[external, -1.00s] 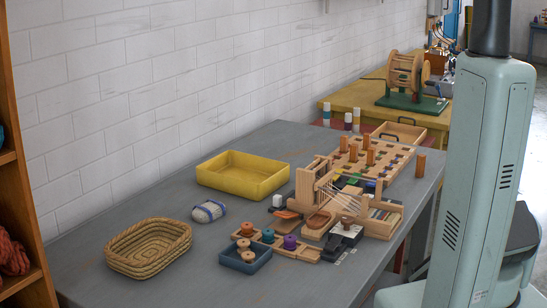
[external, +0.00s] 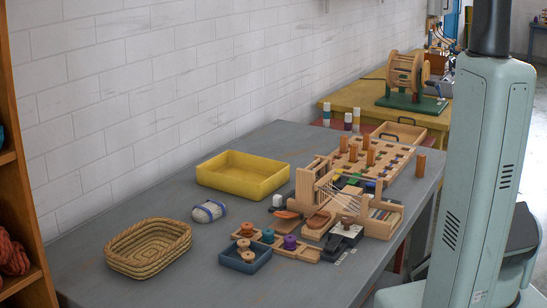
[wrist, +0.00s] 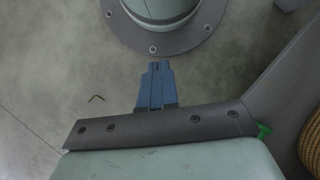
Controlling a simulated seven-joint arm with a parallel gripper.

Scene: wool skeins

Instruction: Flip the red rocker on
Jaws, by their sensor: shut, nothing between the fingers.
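No red rocker can be made out in either view. A small dark device (external: 340,240) with a pale top sits at the front right of the grey table in the external view, but its details are too small to tell. My gripper (wrist: 157,66) shows in the wrist view as two blue fingers shut together with nothing between them. It is over a grey floor beside a round bolted flange, away from the tabletop things. My gripper is not visible in the external view, where my pale green arm body fills the right side.
A wooden loom-like frame (external: 306,190) and a pegged board (external: 398,157) crowd the table's right. A yellow tray (external: 240,185), a woven basket (external: 125,262), a white-and-blue skein (external: 209,211) and a blue tray (external: 262,263) holding spools stand left of them.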

